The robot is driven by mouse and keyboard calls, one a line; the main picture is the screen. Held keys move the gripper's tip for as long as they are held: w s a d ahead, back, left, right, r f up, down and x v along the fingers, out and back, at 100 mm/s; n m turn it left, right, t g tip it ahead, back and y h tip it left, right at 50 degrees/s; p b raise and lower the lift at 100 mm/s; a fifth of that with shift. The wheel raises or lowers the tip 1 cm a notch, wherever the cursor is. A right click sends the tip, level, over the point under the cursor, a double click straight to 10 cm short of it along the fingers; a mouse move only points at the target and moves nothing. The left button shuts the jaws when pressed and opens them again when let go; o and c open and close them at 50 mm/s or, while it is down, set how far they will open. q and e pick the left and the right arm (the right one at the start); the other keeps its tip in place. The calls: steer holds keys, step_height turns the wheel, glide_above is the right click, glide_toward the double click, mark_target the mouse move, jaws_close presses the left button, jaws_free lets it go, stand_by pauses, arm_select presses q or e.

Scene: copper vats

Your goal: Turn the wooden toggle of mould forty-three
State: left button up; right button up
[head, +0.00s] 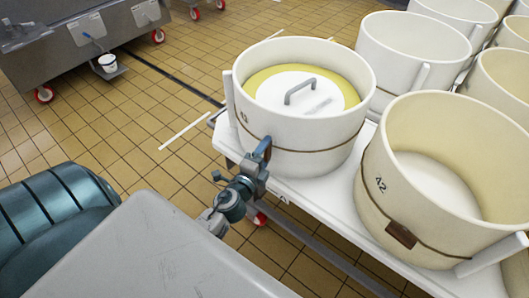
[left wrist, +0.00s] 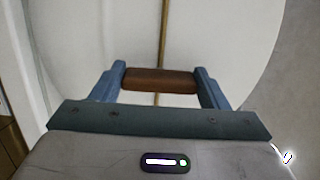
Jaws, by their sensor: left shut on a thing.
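A white round mould (head: 315,130) stands on the white table, with a yellowish inside and a white lid with a grey handle (head: 300,88). Its number is small and partly hard to read. A thin cord runs around its wall. My left gripper (head: 263,150) is at the near left of this wall. In the left wrist view my left gripper (left wrist: 160,85) is shut on a brown wooden toggle (left wrist: 160,81), one blue finger at each end. The toggle lies across the vertical-looking cord (left wrist: 162,35). The toggle is hidden in the head view. My right gripper is not in view.
The open mould marked 42 (head: 435,170), with its brown toggle (head: 400,235) along its cord, stands close on the right. Several empty moulds (head: 415,50) stand behind. The white table's edge (head: 345,243) is under my left arm. Tiled floor lies clear at left.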

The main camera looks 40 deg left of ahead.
arm_select(q)
steer(key=shift+f, duration=0.1)
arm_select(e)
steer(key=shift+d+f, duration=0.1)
arm_select(q)
steer(key=o, duration=1)
steer(key=shift+s+d+b, duration=0.25)
steer(key=shift+s+b, duration=0.5)
steer(key=shift+s, duration=1.05)
steer(key=shift+s+d+b, duration=0.2)
steer(key=shift+s+b, duration=0.55)
steer(key=shift+s, duration=1.05)
steer(key=shift+s+d+b, duration=0.25)
steer(key=shift+s+b, duration=0.5)
steer(key=shift+s, duration=1.05)
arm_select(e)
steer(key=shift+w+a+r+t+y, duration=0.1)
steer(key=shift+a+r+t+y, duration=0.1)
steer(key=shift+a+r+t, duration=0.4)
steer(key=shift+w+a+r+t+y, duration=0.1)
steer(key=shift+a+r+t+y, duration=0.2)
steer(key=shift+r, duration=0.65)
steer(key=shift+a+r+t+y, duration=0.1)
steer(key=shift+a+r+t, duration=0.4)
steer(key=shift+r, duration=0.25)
